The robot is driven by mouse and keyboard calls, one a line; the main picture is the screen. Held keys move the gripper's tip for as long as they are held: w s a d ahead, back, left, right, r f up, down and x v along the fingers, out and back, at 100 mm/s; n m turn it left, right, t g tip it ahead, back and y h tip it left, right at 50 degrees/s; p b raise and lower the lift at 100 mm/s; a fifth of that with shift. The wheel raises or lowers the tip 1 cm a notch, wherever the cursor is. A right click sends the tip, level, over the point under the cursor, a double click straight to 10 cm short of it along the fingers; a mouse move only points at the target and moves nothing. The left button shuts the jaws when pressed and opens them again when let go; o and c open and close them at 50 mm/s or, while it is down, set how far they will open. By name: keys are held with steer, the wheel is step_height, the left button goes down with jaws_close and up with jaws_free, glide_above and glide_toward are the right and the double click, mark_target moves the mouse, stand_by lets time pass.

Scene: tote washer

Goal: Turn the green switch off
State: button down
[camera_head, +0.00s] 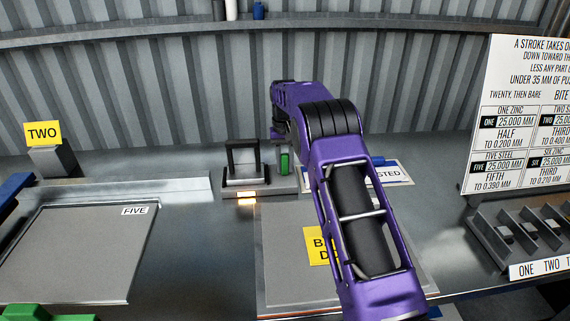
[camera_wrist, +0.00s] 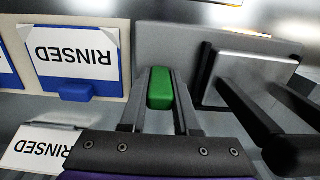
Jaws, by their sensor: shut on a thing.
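The green switch (camera_wrist: 160,90) stands upright between my two fingers in the wrist view. It also shows as a small green block (camera_head: 284,163) at the back of the bench in the head view, just right of a black-handled frame. My gripper (camera_wrist: 160,78) is shut on the green switch, a finger on each side of it. My purple arm reaches over the bench from the front right. In the head view the arm hides most of the gripper. The foot of the switch is hidden in the wrist view.
A "RINSED" card (camera_wrist: 78,55) with a blue tab is at left in the wrist view. A slotted rack (camera_head: 535,235) stands at right. The plate marked "FIVE" (camera_head: 80,250) is clear.

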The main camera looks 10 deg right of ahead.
mark_target(285, 154)
steer(key=shift+w+g, duration=0.1)
steer(key=shift+g, duration=0.4)
stand_by(0.3)
steer(key=c, duration=0.6)
jaws_free()
steer(key=shift+c, duration=0.2)
step_height(285, 154, up, 9)
steer(key=shift+w+f, duration=0.1)
steer(key=shift+r, duration=0.55)
steer(key=shift+c, duration=0.2)
